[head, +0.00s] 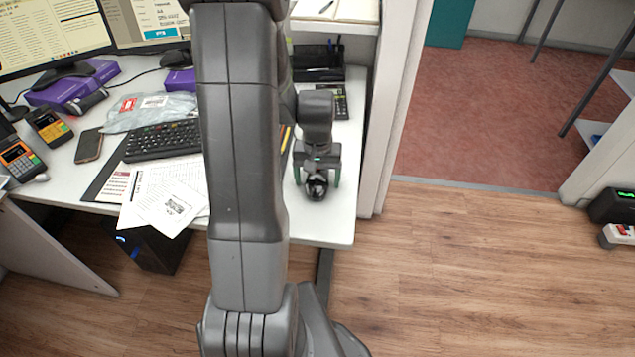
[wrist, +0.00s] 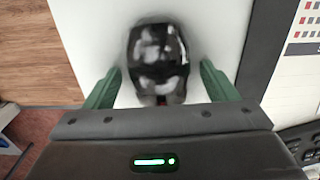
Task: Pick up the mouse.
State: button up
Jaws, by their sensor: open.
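The mouse (head: 317,188) is glossy black and lies on the white desk near its front right corner. In the wrist view the mouse (wrist: 157,58) shows pale reflections and lies between the two green fingers, reaching beyond their tips. My gripper (head: 317,181) is over it, pointing down at the desk, with a finger on each side. In the wrist view my gripper (wrist: 161,68) is open, with white desk showing between each finger and the mouse. The near end of the mouse is partly hidden by the gripper body.
A keyboard (head: 165,140), papers (head: 165,198), a phone (head: 89,146) and card terminals (head: 48,126) lie to the left on the desk. A calculator (head: 333,100) lies behind the gripper. A white partition (head: 385,130) rises close on the right. The desk's front edge is near.

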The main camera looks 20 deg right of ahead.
aim_at(317, 176)
jog(key=c, duration=1.1)
jog(key=shift+o, duration=0.2)
jog(key=shift+r, duration=0.1)
notch_tip(317, 176, up, 9)
jog(key=shift+r+p, duration=0.1)
jog(key=shift+p, duration=0.85)
notch_tip(317, 176, down, 6)
jog(key=p, duration=0.3)
jog(key=shift+f+b, duration=0.85)
jog(key=shift+f, duration=0.65)
